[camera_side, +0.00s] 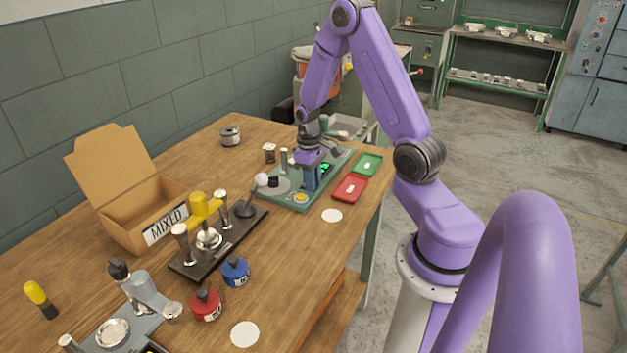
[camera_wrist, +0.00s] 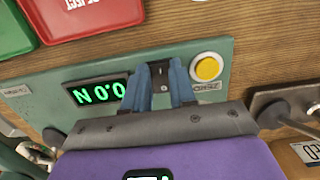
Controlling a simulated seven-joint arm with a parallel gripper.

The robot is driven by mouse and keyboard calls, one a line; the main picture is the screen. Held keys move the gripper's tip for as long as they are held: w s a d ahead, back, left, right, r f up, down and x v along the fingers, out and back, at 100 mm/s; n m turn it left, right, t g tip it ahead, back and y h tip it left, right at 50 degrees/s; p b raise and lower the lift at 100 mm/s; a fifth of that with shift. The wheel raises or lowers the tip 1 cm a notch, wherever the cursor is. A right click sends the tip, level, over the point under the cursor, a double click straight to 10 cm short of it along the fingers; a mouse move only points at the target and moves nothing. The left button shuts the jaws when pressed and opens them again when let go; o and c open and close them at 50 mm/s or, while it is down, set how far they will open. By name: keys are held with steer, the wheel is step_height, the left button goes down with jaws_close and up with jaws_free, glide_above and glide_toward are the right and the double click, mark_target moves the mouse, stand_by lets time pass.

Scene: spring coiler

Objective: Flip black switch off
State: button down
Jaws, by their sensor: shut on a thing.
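The black switch (camera_wrist: 160,75) sits on a teal panel (camera_wrist: 115,64), between a green-lit display (camera_wrist: 98,91) and a yellow button (camera_wrist: 207,68). My gripper (camera_wrist: 160,70) points down at the panel, with its blue fingers closed on both sides of the black switch. The fingers hide the switch's sides, and I cannot clearly tell which way it is set. The display shows 0.0 N, upside down in the wrist view. In the side view my gripper (camera_side: 311,187) is low over the teal base at the table's far end, and the switch is hidden there.
A red tray (camera_side: 350,188) and a green tray (camera_side: 368,164) lie right of the panel. Red (camera_side: 205,304) and blue (camera_side: 235,270) containers are nearer.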

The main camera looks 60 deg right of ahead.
mark_target(297, 184)
steer(key=shift+w+r+g, duration=0.1)
steer(key=shift+w+g, duration=0.25)
steer(key=shift+g, duration=0.75)
steer(key=c, duration=0.9)
jaws_free()
steer(key=v, duration=1.7)
steer(key=shift+r, duration=0.25)
